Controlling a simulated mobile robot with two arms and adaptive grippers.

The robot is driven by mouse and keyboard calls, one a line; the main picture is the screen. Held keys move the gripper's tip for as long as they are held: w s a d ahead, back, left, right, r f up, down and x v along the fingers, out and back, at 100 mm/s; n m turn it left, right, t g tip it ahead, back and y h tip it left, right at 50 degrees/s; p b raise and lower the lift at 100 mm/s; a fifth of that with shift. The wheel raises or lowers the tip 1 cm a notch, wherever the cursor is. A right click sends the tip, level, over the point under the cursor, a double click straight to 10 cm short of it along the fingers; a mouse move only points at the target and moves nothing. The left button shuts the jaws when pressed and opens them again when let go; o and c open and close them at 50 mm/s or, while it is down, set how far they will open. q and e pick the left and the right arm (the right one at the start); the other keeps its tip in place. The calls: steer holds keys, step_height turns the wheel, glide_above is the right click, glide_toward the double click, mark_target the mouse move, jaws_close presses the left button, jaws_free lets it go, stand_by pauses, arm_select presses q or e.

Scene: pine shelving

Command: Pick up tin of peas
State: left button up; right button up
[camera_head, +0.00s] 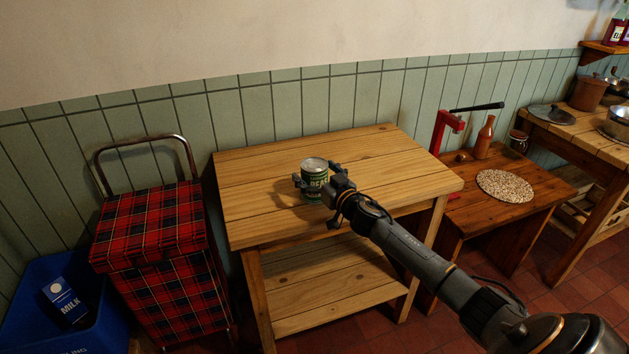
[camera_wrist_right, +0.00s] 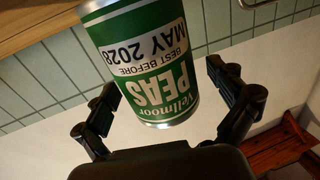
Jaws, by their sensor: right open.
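The tin of peas (camera_head: 314,178) stands upright on the top of the pine shelving unit (camera_head: 261,219). It has a green label and a silver lid. My right gripper (camera_head: 317,180) reaches in from the lower right, with its fingers on either side of the tin. In the right wrist view the tin (camera_wrist_right: 150,65) shows between the two open fingers (camera_wrist_right: 168,103), with a gap on the right side. The left finger is close to the tin; I cannot tell if it touches. My left gripper is not in view.
A tartan trolley (camera_head: 150,222) stands left of the unit, beside a blue bin (camera_head: 100,335) holding a milk carton (camera_head: 65,301). The pine top around the tin is clear.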

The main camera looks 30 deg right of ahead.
steer(key=c, duration=1.7)
steer(key=shift+r, duration=0.1)
